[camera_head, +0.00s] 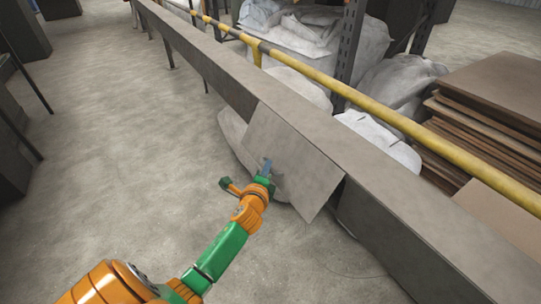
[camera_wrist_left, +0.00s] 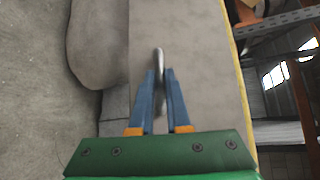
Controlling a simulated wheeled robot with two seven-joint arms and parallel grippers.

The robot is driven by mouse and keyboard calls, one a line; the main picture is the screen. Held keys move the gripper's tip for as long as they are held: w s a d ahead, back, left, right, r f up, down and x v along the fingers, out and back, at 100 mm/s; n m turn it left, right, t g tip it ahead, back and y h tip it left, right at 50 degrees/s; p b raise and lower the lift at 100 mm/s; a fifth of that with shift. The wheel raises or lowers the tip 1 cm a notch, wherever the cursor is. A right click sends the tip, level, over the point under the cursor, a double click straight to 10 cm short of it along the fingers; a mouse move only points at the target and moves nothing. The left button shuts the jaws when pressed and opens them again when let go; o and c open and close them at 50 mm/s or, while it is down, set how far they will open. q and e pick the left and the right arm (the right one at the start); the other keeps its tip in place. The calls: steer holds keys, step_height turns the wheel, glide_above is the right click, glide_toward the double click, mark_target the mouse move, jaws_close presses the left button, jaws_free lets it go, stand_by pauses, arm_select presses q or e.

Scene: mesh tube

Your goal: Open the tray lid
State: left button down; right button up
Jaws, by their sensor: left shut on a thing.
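The tray (camera_head: 215,65) is a long grey metal channel running diagonally across the head view. Its lid (camera_head: 300,165) is a flat grey panel that slants out from the tray's near side, at an angle to the tray's top. In the left wrist view the lid seems to be the grey surface (camera_wrist_left: 200,60) in front of the fingers. My left gripper (camera_head: 267,167) is at the lid's lower left part, shut on a small metal handle (camera_wrist_left: 158,62). Its blue fingers (camera_wrist_left: 160,92) stand on both sides of the handle. My right gripper is out of view.
A yellow rail (camera_head: 330,82) runs along behind the tray. White sacks (camera_head: 385,140) lie beyond and below it, with stacked brown boards (camera_head: 495,95) at the right. The concrete floor (camera_head: 130,140) on the near left is clear.

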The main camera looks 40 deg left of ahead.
arm_select(q)
step_height(320, 180, up, 14)
steer(key=s+a+m+g+y+p, duration=0.1)
steer(key=m+g+p, duration=0.3)
steer(key=p, duration=2.1)
steer(key=shift+s+a+f+m+g+p, duration=0.15)
steer(key=shift+s+f+m+g+p, duration=0.15)
steer(key=shift+s+g, duration=1)
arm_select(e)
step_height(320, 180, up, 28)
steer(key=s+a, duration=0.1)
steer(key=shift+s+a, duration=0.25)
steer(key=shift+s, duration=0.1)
arm_select(q)
steer(key=shift+w+r+g, duration=0.1)
steer(key=shift+w+g, duration=0.3)
steer(key=c, duration=0.9)
jaws_free()
steer(key=shift+w, duration=0.15)
